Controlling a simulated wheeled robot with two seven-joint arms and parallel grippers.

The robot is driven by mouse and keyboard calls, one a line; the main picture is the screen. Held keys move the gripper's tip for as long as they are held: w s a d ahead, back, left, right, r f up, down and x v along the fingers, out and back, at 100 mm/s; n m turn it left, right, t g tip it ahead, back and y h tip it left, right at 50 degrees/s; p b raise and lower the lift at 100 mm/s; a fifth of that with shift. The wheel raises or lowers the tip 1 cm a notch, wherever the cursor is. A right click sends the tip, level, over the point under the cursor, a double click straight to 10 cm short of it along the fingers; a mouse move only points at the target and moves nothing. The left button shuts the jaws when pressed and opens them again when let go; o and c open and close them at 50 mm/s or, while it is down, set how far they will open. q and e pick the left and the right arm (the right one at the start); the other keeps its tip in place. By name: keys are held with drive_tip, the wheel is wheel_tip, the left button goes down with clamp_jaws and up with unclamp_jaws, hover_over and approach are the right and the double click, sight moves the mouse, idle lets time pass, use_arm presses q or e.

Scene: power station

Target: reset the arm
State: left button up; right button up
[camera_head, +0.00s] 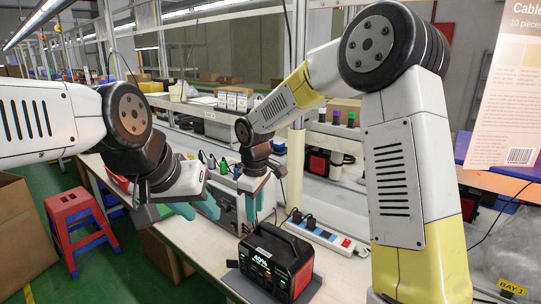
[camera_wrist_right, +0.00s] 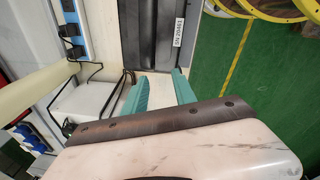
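My left arm comes in from the left in the head view. Its gripper (camera_head: 194,208) has teal fingers that look apart, with nothing seen between them, above the bench's near edge. My right arm rises at the right and bends over the bench. Its gripper (camera_head: 254,204) points down behind the power station and left of the power strip. In the right wrist view the right gripper's teal fingers (camera_wrist_right: 159,92) are spread and empty. The black and red power station (camera_head: 276,262) stands on a dark plate on the bench, its display lit at 40%.
A blue and white power strip (camera_head: 322,236) with black plugs lies on the bench (camera_head: 195,250); it also shows in the right wrist view (camera_wrist_right: 73,32). A dark labelled panel (camera_wrist_right: 150,35) is ahead of the fingers there. A red stool (camera_head: 78,215) and cardboard boxes stand left, on green floor.

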drive_tip(key=s+d+r+m+t, duration=0.2)
drive_tip(key=s+d+r+m, duration=0.5)
drive_tip(key=s+d+r, duration=0.45)
drive_tip(key=s+d+r+m+t+y, duration=0.1)
drive_tip(key=s+d+r+m+t, duration=0.1)
drive_tip(key=s+d+m, duration=0.4)
drive_tip(key=s+d, duration=0.2)
drive_tip(key=s, duration=0.1)
drive_tip(key=shift+s+d+r+t+y, duration=0.25)
drive_tip(key=shift+s+t+y, duration=0.15)
idle(1.6)
